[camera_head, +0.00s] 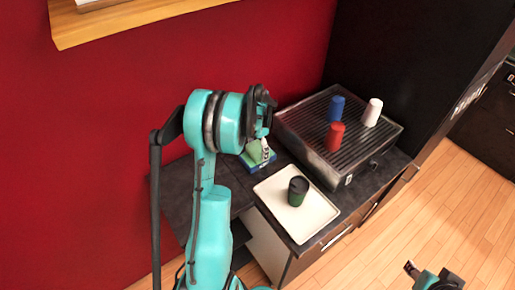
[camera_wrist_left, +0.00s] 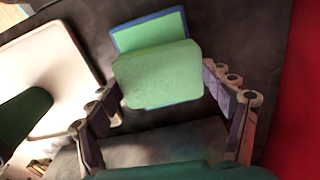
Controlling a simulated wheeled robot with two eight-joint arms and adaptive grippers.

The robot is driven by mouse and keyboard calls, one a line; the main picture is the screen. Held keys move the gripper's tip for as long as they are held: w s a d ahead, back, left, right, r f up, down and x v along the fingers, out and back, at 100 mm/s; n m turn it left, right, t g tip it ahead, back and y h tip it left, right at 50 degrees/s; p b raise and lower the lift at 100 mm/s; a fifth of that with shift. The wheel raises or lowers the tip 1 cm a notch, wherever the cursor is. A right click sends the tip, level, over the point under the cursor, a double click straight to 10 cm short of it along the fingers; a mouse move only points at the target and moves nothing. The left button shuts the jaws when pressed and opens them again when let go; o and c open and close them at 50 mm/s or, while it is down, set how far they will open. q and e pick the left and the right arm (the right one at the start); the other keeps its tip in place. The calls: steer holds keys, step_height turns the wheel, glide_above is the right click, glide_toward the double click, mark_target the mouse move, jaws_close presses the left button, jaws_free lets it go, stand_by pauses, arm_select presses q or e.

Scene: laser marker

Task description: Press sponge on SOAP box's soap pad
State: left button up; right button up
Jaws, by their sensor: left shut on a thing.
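A light green sponge (camera_wrist_left: 158,76) is held between the two fingers of my left gripper (camera_wrist_left: 160,92). Just beyond it lies the SOAP box (camera_wrist_left: 122,40), with a blue rim and a green soap pad (camera_wrist_left: 150,30). The sponge overlaps the pad's near part in the left wrist view; I cannot tell whether they touch. In the head view my left gripper (camera_head: 264,132) is above the blue box (camera_head: 262,164), and the sponge (camera_head: 253,150) shows partly behind the fingers. My right gripper (camera_head: 432,276) is at the bottom right, empty, its fingers apart.
A white tray (camera_head: 318,218) with a dark green cup (camera_head: 298,190) is right of the box. A machine with a ribbed top (camera_head: 305,115) carries a blue cup (camera_head: 336,108), a red cup (camera_head: 335,136) and a white cup (camera_head: 372,112). A red wall (camera_head: 100,150) stands behind.

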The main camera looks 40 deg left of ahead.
mark_target(257, 149)
arm_select(q)
steer(key=shift+r, duration=0.1)
steer(key=shift+r+p, duration=2.1)
steer(key=shift+r, duration=1.35)
steer(key=shift+f, duration=0.15)
